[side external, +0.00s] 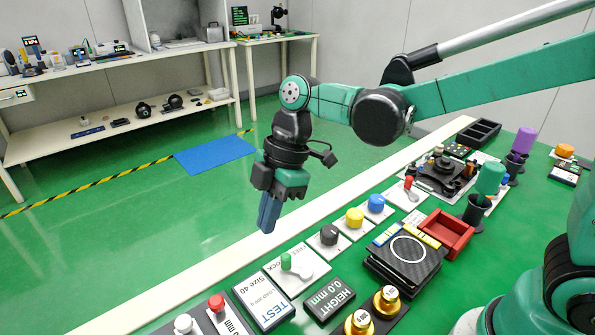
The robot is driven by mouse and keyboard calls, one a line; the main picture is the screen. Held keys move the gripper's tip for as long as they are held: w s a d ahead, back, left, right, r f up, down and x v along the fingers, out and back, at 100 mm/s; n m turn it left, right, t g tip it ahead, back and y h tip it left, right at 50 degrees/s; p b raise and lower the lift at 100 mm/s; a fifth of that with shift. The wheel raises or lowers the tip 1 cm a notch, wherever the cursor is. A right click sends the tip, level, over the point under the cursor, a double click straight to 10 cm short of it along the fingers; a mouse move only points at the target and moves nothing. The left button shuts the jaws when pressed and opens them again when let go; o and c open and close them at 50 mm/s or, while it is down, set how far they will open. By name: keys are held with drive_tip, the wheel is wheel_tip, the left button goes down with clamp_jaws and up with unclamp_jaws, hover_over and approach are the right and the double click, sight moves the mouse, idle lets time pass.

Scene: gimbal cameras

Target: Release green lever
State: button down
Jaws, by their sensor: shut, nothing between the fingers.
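The green lever (286,262) stands on a white plate (308,264) near the front of the green work table, in the side external view. My gripper (267,226) points downward above the table's pale edge, up and to the left of the lever. Its blue fingers are shut together with nothing between them. The fingertips are apart from the lever in the picture. The lever is in clear view.
Black, yellow (355,217) and blue (376,204) knobs stand in a row behind the lever. A red-topped control (216,303), a TEST box (264,301) and a HEIGHT display (329,299) are close in front. Brass weights (387,298) stand to the right. A red tray (447,234) lies farther right.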

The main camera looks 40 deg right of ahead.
drive_tip(key=x, duration=0.9)
drive_tip(key=shift+a+f, duration=0.15)
drive_tip(key=shift+f, duration=0.25)
drive_tip(key=d, duration=0.2)
drive_tip(key=shift+s+d, duration=0.1)
drive_tip(key=shift+d, duration=0.9)
